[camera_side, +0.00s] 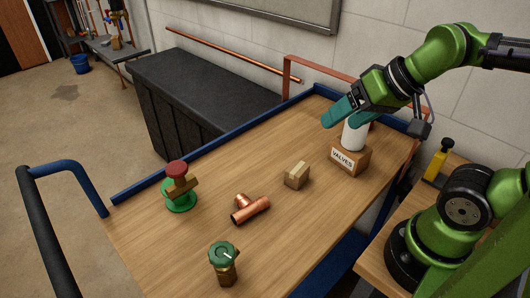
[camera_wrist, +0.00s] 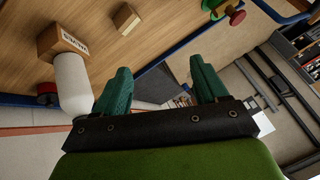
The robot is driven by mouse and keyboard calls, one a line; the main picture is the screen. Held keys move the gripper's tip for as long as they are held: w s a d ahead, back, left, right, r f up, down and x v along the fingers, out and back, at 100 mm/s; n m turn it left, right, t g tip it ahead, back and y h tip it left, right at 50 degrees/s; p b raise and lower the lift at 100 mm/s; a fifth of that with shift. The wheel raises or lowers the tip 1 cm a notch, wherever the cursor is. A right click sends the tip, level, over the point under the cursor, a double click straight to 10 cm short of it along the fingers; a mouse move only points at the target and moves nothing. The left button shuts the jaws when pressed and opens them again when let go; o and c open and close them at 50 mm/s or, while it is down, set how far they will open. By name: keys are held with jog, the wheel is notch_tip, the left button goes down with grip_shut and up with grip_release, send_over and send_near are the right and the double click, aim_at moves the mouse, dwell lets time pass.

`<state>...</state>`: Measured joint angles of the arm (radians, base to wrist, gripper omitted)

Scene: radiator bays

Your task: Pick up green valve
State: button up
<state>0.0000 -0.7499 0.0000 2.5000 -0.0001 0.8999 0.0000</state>
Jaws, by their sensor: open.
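A brass fitting with a round green cap (camera_side: 223,257) stands upright near the table's front edge in the side view. A second valve-like piece, with a green round base (camera_side: 180,200), brass body and dark red knob (camera_side: 177,169), stands at the table's left; its red and green parts show at the wrist view's top (camera_wrist: 237,17). My gripper (camera_side: 341,117) is open and empty, raised near the table's far right end, well away from both. Its two teal fingers are apart in the wrist view (camera_wrist: 160,68). The green-capped fitting is not visible there.
A copper tee (camera_side: 250,209) and small cardboard block (camera_side: 297,175) lie mid-table. A box marked VALVES (camera_side: 349,160) and a white cylinder (camera_side: 354,136) stand close below my gripper. A blue rim (camera_side: 150,183) edges the table. Bare wood separates the pieces.

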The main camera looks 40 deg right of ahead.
jog(key=n+g+y, duration=0.2)
jog(key=n+g, duration=0.6)
jog(key=n, duration=1.6)
send_near(228, 244)
jog(key=x, duration=0.9)
jog(key=shift+w+d+f, duration=0.1)
jog(key=shift+w+f, duration=0.05)
jog(key=shift+f, duration=0.15)
jog(key=shift+d+x, duration=0.2)
jog(key=shift+x, duration=2.55)
